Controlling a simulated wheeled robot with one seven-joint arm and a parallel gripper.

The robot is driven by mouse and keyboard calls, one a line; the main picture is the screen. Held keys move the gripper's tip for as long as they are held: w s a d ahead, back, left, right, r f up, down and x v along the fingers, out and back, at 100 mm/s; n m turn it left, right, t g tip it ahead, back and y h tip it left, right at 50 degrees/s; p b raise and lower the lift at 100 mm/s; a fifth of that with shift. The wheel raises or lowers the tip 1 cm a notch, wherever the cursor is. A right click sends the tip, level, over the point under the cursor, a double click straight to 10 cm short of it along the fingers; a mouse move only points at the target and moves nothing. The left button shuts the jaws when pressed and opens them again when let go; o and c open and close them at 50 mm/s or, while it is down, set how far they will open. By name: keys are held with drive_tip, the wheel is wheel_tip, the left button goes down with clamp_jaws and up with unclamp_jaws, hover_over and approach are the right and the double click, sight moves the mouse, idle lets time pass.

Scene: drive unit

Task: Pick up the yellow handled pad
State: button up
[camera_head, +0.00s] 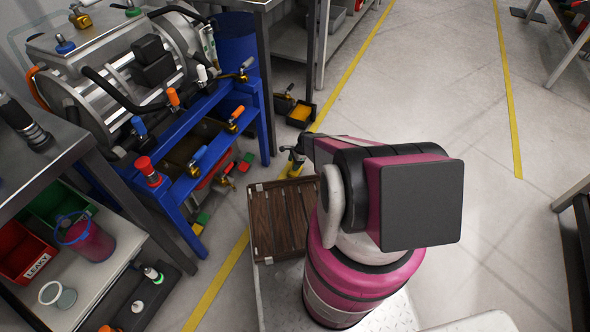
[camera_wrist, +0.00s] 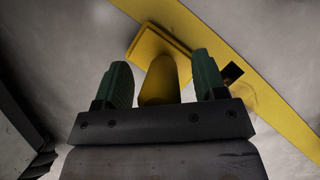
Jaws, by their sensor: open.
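The yellow handled pad lies on the floor. In the wrist view its flat rectangular plate (camera_wrist: 147,42) is ahead of my gripper (camera_wrist: 160,75), with a stubby yellow handle (camera_wrist: 160,80) pointing back toward me. My gripper has two green fingers, standing open on either side of the handle with gaps visible. In the head view a small part of the pad (camera_head: 296,170) shows beside the yellow floor line, just below my gripper (camera_head: 290,157). My arm and gripper hide much of it there. I cannot tell the exact height of the fingers above the floor.
A blue metal stand (camera_head: 205,135) with valves is on the left. Open floor (camera_head: 440,90) lies to the right.

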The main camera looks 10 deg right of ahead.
clamp_jaws()
drive_tip(key=shift+r, duration=0.15)
wheel_tip(320, 180, up, 4)
drive_tip(key=shift+s+f, duration=0.1)
drive_tip(key=shift+f, duration=0.05)
drive_tip(key=s+r, duration=0.7)
drive_tip(key=s, duration=0.4)
drive_tip(key=shift+s+a, duration=0.25)
drive_tip(key=shift+a, duration=0.2)
